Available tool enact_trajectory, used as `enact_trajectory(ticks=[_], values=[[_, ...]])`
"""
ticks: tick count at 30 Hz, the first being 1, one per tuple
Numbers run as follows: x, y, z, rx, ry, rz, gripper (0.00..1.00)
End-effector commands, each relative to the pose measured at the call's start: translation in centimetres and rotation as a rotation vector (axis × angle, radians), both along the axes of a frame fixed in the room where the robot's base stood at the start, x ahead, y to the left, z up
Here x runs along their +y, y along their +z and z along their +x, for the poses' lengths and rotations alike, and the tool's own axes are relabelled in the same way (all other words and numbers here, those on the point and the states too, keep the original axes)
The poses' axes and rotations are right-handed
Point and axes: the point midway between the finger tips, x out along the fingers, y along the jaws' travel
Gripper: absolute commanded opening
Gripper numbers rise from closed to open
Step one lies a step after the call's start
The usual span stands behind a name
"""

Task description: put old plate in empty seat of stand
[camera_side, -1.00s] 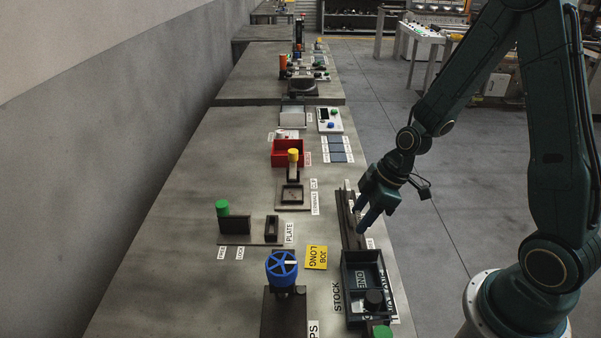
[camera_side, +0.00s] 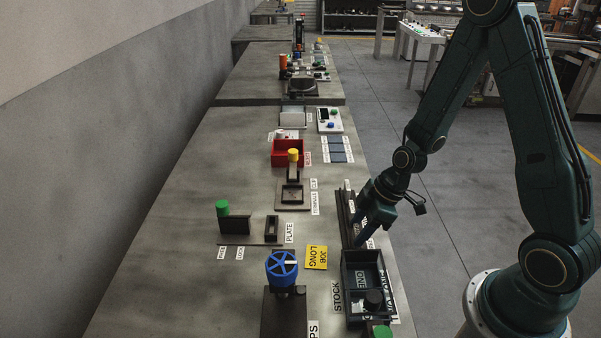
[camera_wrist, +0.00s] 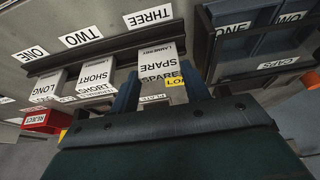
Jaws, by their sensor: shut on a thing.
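The stand is a long dark rail (camera_side: 345,220) at the table's right edge in the side view. In the wrist view the stand (camera_wrist: 110,46) runs below labels ONE, TWO and THREE. Pale plates or labels reading LONG and SHORT (camera_wrist: 96,74) show at ONE and TWO. My gripper (camera_side: 362,241) is low at the near end of the stand, fingers pointing down. In the wrist view its two blue fingers are shut on a pale plate (camera_wrist: 158,62), in line with THREE, near lettering SPARE. The fingers partly hide it; I cannot tell how deep it sits.
A dark stock tray (camera_side: 347,285) lies just nearer than the gripper. A yellow LONG job card (camera_side: 316,258), a blue-wheeled fixture (camera_side: 282,268) and the PLATE fixture (camera_side: 272,229) stand to the left. A red bin (camera_side: 286,153) is farther back. The table's middle is mostly clear.

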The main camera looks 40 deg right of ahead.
Motion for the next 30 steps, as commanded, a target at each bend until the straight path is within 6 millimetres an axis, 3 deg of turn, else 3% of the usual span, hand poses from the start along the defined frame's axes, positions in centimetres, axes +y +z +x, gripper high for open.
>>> enact_trajectory(ticks=[10, 11, 13, 14, 30], values=[[0.01, -0.34, -0.03, 0.002, 0.000, 0.001, 0.24], [0.01, -0.30, -0.02, 0.002, -0.001, 0.000, 0.52], [0.01, -0.28, -0.01, 0.001, 0.000, 0.001, 0.66], [0.00, -0.27, -0.01, 0.001, 0.000, 0.001, 0.68], [-0.13, 0.40, -0.06, -0.001, -0.001, 0.000, 0.68]])
